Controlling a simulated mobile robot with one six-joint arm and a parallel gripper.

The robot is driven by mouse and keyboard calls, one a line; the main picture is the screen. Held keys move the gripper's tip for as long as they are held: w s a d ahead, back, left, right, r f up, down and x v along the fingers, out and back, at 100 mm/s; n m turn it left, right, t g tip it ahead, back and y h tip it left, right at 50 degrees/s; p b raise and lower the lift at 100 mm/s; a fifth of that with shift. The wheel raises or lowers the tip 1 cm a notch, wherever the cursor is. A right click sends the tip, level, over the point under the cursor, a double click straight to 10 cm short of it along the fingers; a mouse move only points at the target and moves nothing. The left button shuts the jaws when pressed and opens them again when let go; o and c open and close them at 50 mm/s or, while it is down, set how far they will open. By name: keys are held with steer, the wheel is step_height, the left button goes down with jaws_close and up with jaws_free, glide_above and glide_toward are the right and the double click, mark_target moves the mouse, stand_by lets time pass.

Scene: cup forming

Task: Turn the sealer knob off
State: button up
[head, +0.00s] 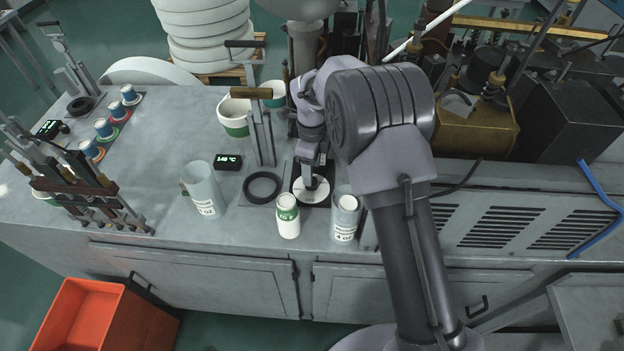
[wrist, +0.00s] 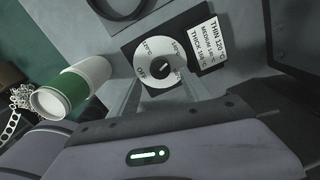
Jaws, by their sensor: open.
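The sealer knob (wrist: 164,67) is a small dark knob at the centre of a white round dial (wrist: 149,52) on a black plate. The dial is marked OFF and with several temperatures. It also shows in the head view as a white disc (head: 314,194) below my wrist. My gripper (wrist: 159,80) is open, with one finger to each side of the knob over the dial's near part. I cannot tell whether the fingers touch it. In the head view my gripper (head: 308,182) points down at the dial and partly hides it. The sealer's black ring (head: 262,187) lies left of it.
A white cup with a green band (head: 288,216) stands close in front of the dial, and a clear holder (head: 344,219) stands to its right. A display (head: 228,162) reads 140 °C. A label card (wrist: 210,43) lies beside the dial.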

step_height(320, 180, down, 6)
steer(key=shift+r, duration=0.15)
jaws_close()
